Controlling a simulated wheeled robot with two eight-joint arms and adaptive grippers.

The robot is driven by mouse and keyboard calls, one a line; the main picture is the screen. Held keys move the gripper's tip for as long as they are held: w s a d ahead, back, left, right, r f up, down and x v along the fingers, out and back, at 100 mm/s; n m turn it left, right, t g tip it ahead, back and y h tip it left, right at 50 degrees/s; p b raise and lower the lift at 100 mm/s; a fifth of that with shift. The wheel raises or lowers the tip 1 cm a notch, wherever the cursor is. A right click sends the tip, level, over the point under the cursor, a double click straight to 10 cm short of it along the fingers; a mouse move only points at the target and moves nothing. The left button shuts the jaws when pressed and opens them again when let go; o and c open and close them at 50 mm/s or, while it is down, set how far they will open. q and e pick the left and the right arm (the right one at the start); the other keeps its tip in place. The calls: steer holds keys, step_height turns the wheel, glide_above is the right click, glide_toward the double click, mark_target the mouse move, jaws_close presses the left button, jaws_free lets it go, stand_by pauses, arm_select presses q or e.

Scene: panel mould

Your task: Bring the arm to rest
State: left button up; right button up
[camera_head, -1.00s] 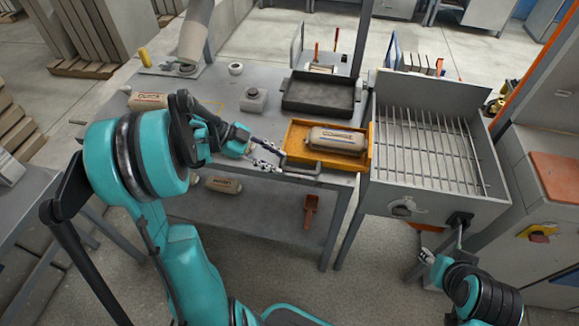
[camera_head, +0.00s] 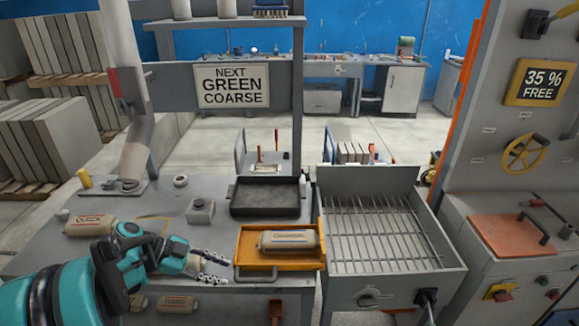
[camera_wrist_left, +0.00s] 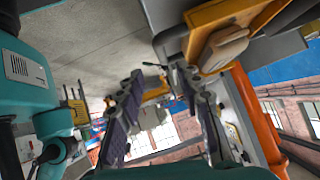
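My left gripper (camera_head: 216,268) is in the head view, just left of the yellow tray's grey handle. Its fingers are apart with nothing between them, and the left wrist view shows this gap too (camera_wrist_left: 160,80). The yellow tray (camera_head: 282,265) lies on the grey table and holds a beige cylindrical bag (camera_head: 287,240) with a label too small to read surely. The tray and bag also show at the top of the left wrist view. My right gripper is not in view.
A grey box with a wire grate (camera_head: 380,235) stands right of the tray. A black tray (camera_head: 268,198) lies behind it. A bag marked QUICK (camera_head: 90,226) and a small grey box (camera_head: 200,210) are on the table. A sign (camera_head: 231,86) reads NEXT GREEN COARSE.

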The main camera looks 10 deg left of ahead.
arm_select(q)
steer(key=s+d+r+n+t+y, duration=0.1)
steer(key=s+d+n+t+y, duration=0.2)
steer(key=s+d+n+y, duration=0.6)
steer(key=s+d+n, duration=0.2)
steer(key=d+n, duration=0.2)
steer(key=n, duration=0.3)
steer(key=shift+d+r+y, duration=0.15)
steer(key=shift+r+y, duration=0.15)
steer(key=shift+y, duration=0.1)
